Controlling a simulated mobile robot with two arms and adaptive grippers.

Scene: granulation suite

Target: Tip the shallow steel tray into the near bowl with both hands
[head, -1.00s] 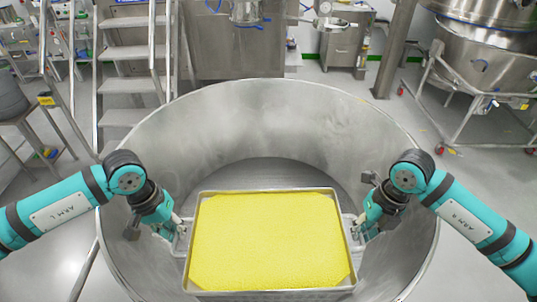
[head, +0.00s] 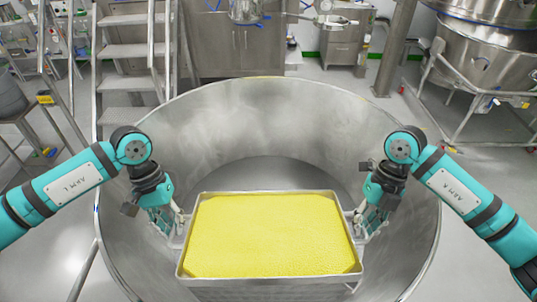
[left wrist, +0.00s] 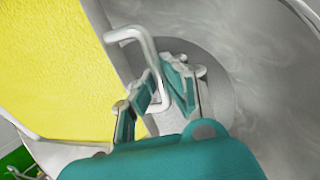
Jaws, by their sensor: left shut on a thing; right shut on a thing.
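The shallow steel tray (head: 268,193) is full of yellow granules (head: 268,235) and hangs over the near bowl (head: 290,120), a large round steel vessel. The tray's near edge looks raised, with its outer near side showing. The granules are still inside the tray. My left gripper (head: 178,225) is shut on the tray's left handle. In the left wrist view its fingers (left wrist: 160,92) close around the bent handle bar (left wrist: 148,50). My right gripper (head: 358,226) is shut on the right handle, partly hidden by its own fingers. The bowl floor under the tray is hidden.
Steel stairs with rails (head: 125,65) stand behind the bowl at left. A steel cabinet (head: 228,45) is behind it, and a large vessel on a wheeled frame (head: 485,60) is at the back right. The bowl's far part is empty.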

